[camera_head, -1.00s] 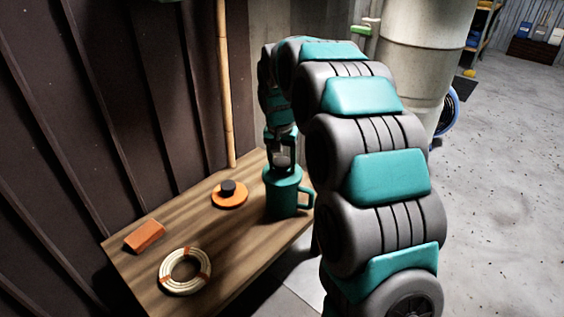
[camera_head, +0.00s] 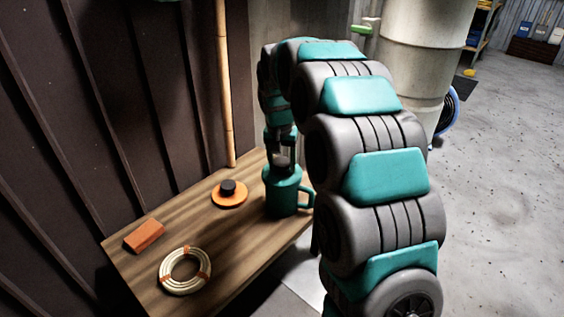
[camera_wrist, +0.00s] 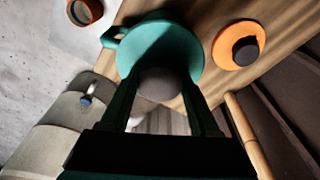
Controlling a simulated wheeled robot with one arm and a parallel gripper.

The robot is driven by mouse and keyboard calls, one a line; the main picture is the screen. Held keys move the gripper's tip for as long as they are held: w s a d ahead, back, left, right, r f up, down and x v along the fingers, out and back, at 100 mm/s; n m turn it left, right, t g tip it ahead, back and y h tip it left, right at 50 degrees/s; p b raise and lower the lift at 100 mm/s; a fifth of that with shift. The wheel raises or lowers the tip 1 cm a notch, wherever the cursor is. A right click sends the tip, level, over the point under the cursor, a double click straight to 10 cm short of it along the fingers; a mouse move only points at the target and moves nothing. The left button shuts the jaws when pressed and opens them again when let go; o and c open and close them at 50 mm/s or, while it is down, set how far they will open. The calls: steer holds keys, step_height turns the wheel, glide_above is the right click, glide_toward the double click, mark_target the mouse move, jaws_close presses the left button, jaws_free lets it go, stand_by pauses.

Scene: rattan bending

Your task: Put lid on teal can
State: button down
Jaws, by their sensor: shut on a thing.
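The teal can (camera_head: 283,195) stands upright near the right edge of the wooden table, its handle on the right. My gripper (camera_head: 283,160) points down over its top. In the wrist view my gripper (camera_wrist: 160,95) is shut on a dark rounded knob (camera_wrist: 160,84). Below the knob is a broad teal disc (camera_wrist: 175,50), with the can's handle (camera_wrist: 113,37) at its left. The knob appears to belong to a lid on or just above the can's rim; I cannot tell whether it is fully seated. The fingers hide part of the top.
An orange disc (camera_head: 229,201) with a black knob lies left of the can. An orange block (camera_head: 144,236) and a cream coil (camera_head: 164,276) lie on the table (camera_head: 225,245). A bamboo pole (camera_head: 225,90) stands behind. A large pale cylinder (camera_head: 418,60) stands beyond my arm.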

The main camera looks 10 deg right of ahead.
steer(key=shift+f, duration=0.65)
stand_by(0.6)
steer(key=shift+c, duration=0.2)
jaws_free()
steer(key=shift+o, duration=0.2)
steer(key=shift+r, duration=0.1)
steer(key=shift+r+p, duration=1.1)
steer(key=shift+r, duration=2.85)
